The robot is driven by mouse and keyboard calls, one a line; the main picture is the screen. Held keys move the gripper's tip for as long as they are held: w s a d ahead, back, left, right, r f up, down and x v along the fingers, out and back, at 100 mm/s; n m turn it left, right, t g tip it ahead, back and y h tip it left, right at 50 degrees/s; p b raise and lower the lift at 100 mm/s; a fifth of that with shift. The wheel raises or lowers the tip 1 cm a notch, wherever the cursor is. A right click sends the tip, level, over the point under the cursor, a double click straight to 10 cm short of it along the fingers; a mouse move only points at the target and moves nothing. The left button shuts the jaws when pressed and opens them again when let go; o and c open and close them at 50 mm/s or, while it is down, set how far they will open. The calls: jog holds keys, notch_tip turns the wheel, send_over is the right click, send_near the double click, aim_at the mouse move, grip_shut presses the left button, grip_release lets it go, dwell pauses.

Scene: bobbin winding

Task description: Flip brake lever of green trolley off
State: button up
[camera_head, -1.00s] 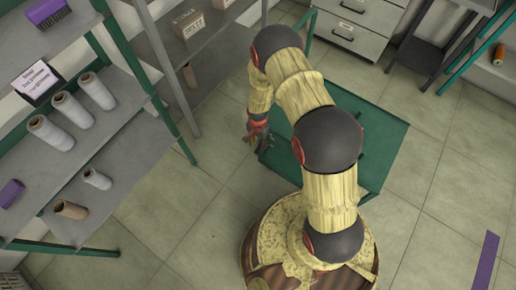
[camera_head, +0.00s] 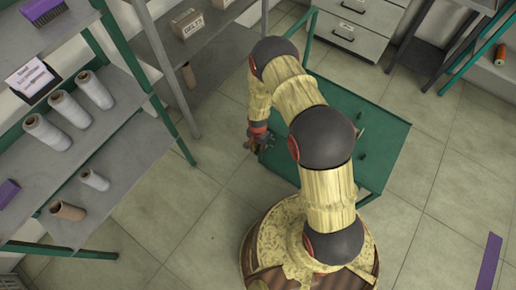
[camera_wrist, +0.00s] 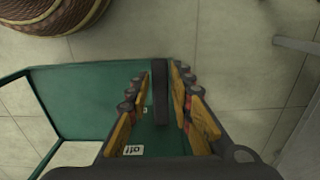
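The green trolley (camera_head: 385,128) stands on the floor behind my arm, its top partly hidden by the arm. Its green panel (camera_wrist: 85,88) also shows in the wrist view. My gripper (camera_head: 256,144) is low beside the trolley's left edge; it shows larger in the wrist view (camera_wrist: 158,98). Its two fingers are spread apart, one on each side of a dark narrow bar (camera_wrist: 160,80) at the trolley's edge. The bar lies closer to the right finger; I cannot tell whether they touch. I cannot tell for sure whether this bar is the brake lever.
A grey shelf with green posts (camera_head: 110,150) holds several spools at the left. Another grey shelf (camera_head: 215,65) stands behind it. A drawer cabinet (camera_head: 350,35) is at the back. A purple strip (camera_head: 488,262) lies at the right. The floor left of the trolley is clear.

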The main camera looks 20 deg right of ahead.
grip_shut()
dwell(0.4)
jog(key=shift+r, duration=0.1)
jog(key=shift+s+d+r+p, duration=0.1)
jog(key=shift+r+p, duration=0.1)
jog(key=shift+p, duration=0.75)
jog(key=shift+r+g+y+p, duration=0.1)
jog(key=shift+g+y+p, duration=0.25)
jog(key=shift+p, duration=0.25)
jog(key=shift+y, duration=0.25)
jog(key=shift+o, duration=2.1)
grip_release()
